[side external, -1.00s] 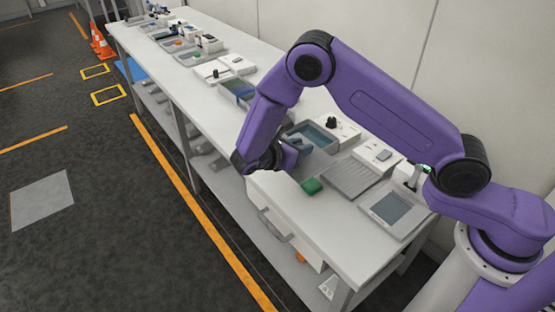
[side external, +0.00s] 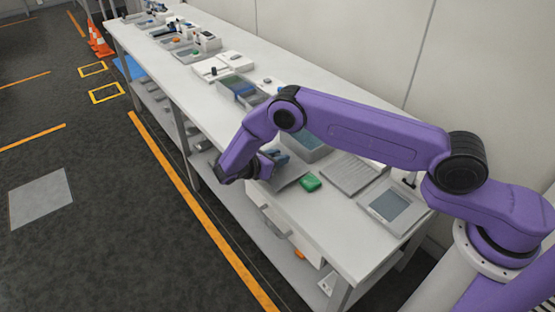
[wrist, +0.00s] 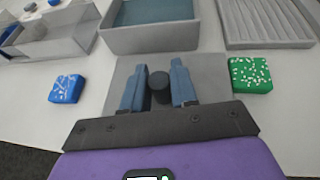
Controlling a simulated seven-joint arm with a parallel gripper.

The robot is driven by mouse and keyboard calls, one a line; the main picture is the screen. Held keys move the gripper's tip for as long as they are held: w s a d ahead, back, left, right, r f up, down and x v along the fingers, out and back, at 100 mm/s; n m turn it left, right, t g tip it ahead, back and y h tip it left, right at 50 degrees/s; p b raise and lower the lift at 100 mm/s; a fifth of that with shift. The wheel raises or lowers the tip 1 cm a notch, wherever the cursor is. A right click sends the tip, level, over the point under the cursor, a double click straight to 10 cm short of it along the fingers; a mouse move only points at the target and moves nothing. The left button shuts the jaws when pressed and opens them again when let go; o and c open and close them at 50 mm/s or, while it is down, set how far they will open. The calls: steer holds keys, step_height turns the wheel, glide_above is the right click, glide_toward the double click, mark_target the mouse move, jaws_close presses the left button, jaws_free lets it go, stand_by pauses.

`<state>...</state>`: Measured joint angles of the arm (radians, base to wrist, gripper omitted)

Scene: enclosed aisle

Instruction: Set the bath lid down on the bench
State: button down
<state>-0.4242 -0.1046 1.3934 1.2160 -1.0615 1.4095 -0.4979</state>
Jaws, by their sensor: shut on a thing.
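The bath lid is a flat grey plate (wrist: 212,72) with a dark round knob (wrist: 158,84). My gripper (wrist: 158,90) is shut on the knob, with one blue finger on each side of it. In the side external view the lid (side external: 291,178) shows beside my gripper (side external: 270,160), near the bench's front edge. I cannot tell whether the lid touches the bench (side external: 345,228) or hangs just above it. The open bath (wrist: 150,40), a grey tub with blue liquid, stands just behind the lid; it also shows in the side external view (side external: 312,153).
A green block (wrist: 250,75) lies right of the lid and a blue block (wrist: 66,89) left of it. A ribbed grey tray (side external: 350,174) and a flat device with a screen (side external: 390,206) lie to the right. A divided bin (side external: 243,90) stands further along.

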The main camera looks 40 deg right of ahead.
steer(key=shift+f, duration=0.4)
steer(key=shift+f, duration=0.2)
steer(key=c, duration=0.9)
jaws_free()
steer(key=shift+r, duration=0.1)
steer(key=shift+a+r, duration=0.1)
steer(key=shift+r, duration=0.05)
steer(key=v, duration=1.1)
steer(key=shift+a+r, duration=0.2)
steer(key=shift+a, duration=0.15)
